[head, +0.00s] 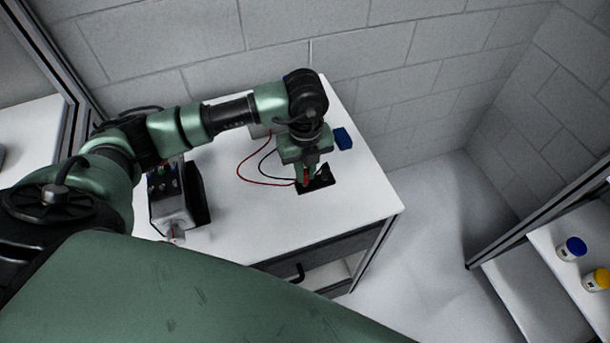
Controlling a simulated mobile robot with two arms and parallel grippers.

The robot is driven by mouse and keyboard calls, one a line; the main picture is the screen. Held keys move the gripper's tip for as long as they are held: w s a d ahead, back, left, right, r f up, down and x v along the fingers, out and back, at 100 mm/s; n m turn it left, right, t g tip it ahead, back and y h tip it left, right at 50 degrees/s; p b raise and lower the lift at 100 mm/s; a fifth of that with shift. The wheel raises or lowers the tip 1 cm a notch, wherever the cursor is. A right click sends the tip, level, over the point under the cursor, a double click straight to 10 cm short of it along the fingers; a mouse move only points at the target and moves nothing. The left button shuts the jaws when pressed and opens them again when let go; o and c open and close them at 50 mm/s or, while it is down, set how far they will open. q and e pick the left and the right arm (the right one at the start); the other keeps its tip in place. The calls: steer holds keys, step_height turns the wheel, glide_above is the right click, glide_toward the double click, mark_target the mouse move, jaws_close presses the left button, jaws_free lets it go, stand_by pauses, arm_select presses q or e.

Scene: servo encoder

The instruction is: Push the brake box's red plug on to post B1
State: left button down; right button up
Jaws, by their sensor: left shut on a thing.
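My left gripper (308,174) points down over the right part of the white table. It is shut on the red plug (305,178), of which only a small red bit shows between the fingers. A black piece (322,182) lies flat on the table right under and beside the fingertips. Post B1 cannot be made out, and I cannot tell whether the plug touches anything below it. A red lead (242,173) and a black lead (262,163) loop on the table left of the gripper. A grey box (259,131) behind them, perhaps the brake box, is mostly hidden by my arm. My right gripper is out of view.
A grey and black device (172,205) stands at the left of the table (250,222). A small blue block (342,138) lies behind and right of the gripper. A drawer (325,275) is below the front edge. Blue-lidded (571,249) and yellow-lidded (597,280) jars stand far right.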

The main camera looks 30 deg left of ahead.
mark_target(305, 172)
arm_select(q)
steer(key=shift+r, duration=0.15)
stand_by(0.3)
steer(key=shift+r+p, duration=1.7)
steer(key=shift+r, duration=0.75)
